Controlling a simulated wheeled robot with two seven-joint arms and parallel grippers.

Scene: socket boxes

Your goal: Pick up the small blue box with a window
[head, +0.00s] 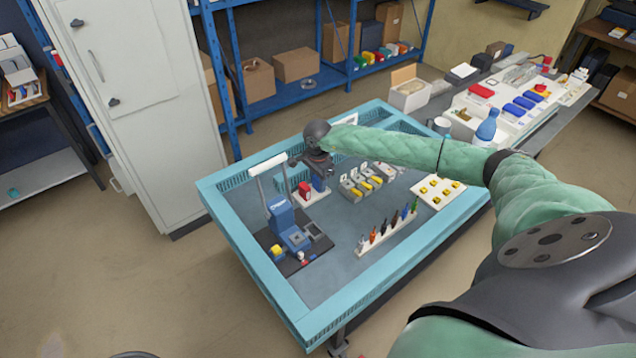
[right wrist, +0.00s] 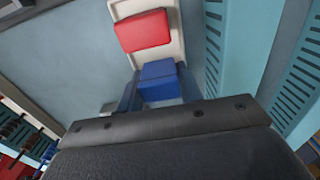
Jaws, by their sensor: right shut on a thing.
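The small blue box (right wrist: 158,80) stands at the near end of a white holder (right wrist: 177,48), below a red box (right wrist: 142,31) in the right wrist view. In the head view the blue box (head: 317,184) is partly covered by my right gripper (head: 316,170), which reaches down over it from above. My right gripper is shut on the blue box; its fingertips are mostly hidden in both views. I cannot make out a window on the box. The box still appears to be at the holder, and I cannot tell whether it is lifted. My left gripper is not in view.
The table has a raised turquoise rim (head: 252,280), close to the holder. A blue press-like fixture (head: 284,220) with a white handle stands at left. Grey holders with yellow parts (head: 362,182), a rack of screwdrivers (head: 388,232) and a white tray (head: 437,190) stand at right.

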